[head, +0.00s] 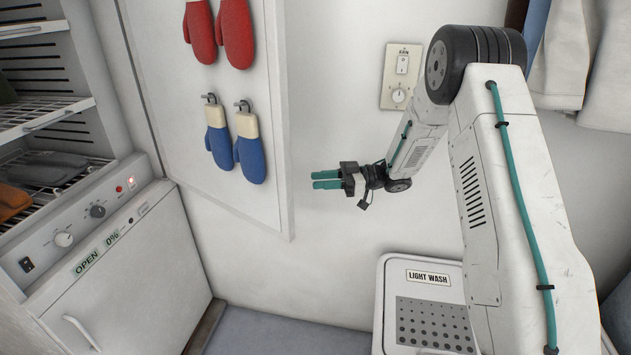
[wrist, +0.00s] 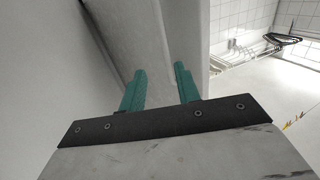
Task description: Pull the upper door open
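The upper door (head: 165,75) is a white panel that stands swung open from the cabinet (head: 85,60) at left, whose wire shelves show. Red mittens and blue mittens hang on its visible face. My gripper (head: 313,180) is just right of the door's free edge, with its teal fingers pointing left towards it. A small gap shows between the fingertips and the edge in the head view. In the wrist view the two fingers (wrist: 159,78) are apart with nothing held between them. A pale panel fills the view beyond them; I cannot tell whether it is the door.
Below the shelves is a white lower door (head: 140,270) with a handle, under a panel with knobs and a red light. A "LIGHT WASH" bin (head: 393,290) stands below my arm. A switch plate (head: 402,76) is on the wall. Garments (head: 565,50) hang at upper right.

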